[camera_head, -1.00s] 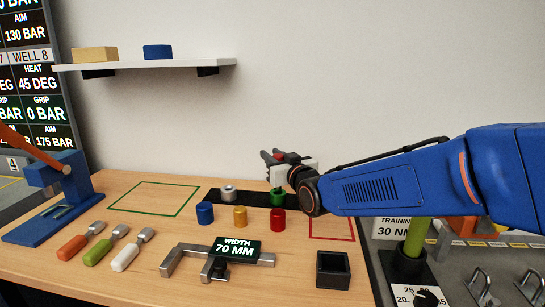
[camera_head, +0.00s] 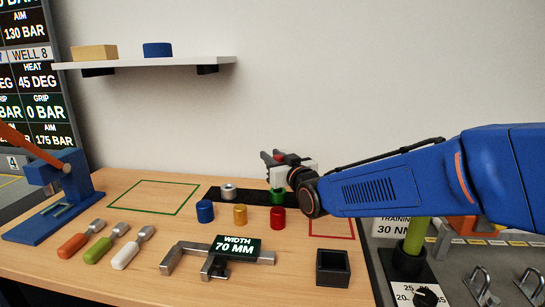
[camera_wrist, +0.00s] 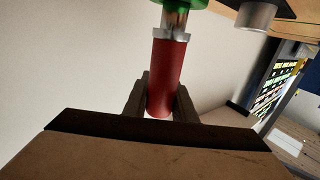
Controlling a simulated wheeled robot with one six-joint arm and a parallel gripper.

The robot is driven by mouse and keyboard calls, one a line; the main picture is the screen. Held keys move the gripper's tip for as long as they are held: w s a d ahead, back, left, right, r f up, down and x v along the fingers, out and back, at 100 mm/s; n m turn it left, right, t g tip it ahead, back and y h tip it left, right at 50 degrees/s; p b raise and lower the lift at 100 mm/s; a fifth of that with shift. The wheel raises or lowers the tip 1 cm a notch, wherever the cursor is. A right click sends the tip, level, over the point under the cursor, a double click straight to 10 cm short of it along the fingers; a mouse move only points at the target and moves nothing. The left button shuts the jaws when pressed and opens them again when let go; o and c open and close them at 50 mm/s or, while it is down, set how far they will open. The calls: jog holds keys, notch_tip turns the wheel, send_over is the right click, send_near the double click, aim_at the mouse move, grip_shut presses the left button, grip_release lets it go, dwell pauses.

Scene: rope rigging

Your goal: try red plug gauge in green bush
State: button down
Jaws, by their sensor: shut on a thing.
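The red plug gauge (camera_wrist: 166,80) has a red handle and a bright metal end, and it is held between the jaws of my gripper (camera_wrist: 160,102). In the head view my gripper (camera_head: 274,159) is over the green bush (camera_head: 277,197), with a bit of the red handle showing at the jaws. In the wrist view the metal end reaches to the green bush (camera_wrist: 187,3), which is cut off by the top edge. I cannot tell how far the end sits in the bore.
A silver bush (camera_head: 228,192) stands on the same black strip. Blue (camera_head: 205,212), yellow (camera_head: 240,215) and red (camera_head: 278,218) cylinders stand in front. A caliper (camera_head: 217,259), a black square holder (camera_head: 333,269) and several coloured-handled tools (camera_head: 103,246) lie nearer. The green-outlined area (camera_head: 153,197) is empty.

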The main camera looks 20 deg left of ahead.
jog(key=shift+f, duration=0.95)
dwell(1.1)
jog(key=shift+r, duration=0.15)
dwell(1.0)
notch_tip(320, 180, up, 7)
jog(key=shift+f, duration=0.2)
dwell(1.5)
